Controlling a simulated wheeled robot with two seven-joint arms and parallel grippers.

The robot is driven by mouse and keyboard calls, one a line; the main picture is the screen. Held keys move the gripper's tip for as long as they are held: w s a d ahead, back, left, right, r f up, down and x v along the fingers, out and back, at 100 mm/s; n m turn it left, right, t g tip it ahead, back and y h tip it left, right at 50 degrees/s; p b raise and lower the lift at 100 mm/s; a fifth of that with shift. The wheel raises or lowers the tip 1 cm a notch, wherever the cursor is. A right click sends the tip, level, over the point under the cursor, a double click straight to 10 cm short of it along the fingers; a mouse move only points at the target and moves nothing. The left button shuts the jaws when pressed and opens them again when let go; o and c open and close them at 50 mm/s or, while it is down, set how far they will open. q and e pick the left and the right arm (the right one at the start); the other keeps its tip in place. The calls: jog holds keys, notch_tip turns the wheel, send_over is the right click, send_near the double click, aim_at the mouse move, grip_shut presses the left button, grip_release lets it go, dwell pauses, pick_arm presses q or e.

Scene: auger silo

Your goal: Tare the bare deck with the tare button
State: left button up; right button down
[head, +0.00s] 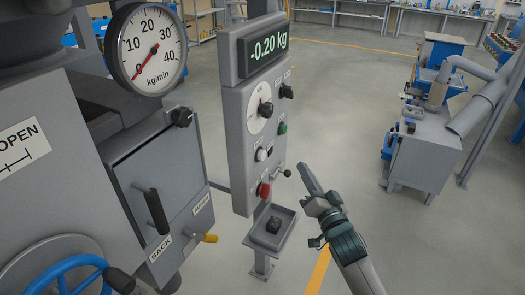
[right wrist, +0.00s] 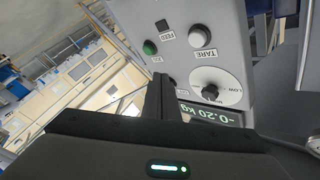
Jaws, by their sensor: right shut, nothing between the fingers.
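The control panel (head: 238,150) stands in the middle of the head view, its display (head: 264,50) reading -0.20 kg. The tare button is a white round cap (head: 261,155) low on the panel. In the right wrist view the white button (right wrist: 200,37) sits beside the TARE label (right wrist: 203,54). My right gripper (head: 306,172) is shut and empty, right of the panel and apart from it. Its dark fingers (right wrist: 160,95) point toward the panel in the wrist view. My left gripper is not in view. I cannot identify the scale deck for certain.
A green button (head: 282,128), black knobs and a red button (head: 263,190) are near the white one. A grey tray (head: 256,238) on a post holds a small dark block (head: 273,225). The hopper machine (head: 50,180) with a dial fills the left.

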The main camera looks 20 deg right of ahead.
aim_at(262, 155)
jog(key=shift+s, duration=0.1)
jog(key=w+a+b, duration=0.1)
jog(key=w+a, duration=0.5)
jog(key=shift+w, duration=0.35)
dwell(0.5)
jog(key=shift+w+a, duration=0.6)
jog(key=shift+w, duration=0.1)
dwell(3.1)
dwell(0.7)
jog(key=shift+s+d, duration=0.65)
jog(key=shift+s, duration=0.05)
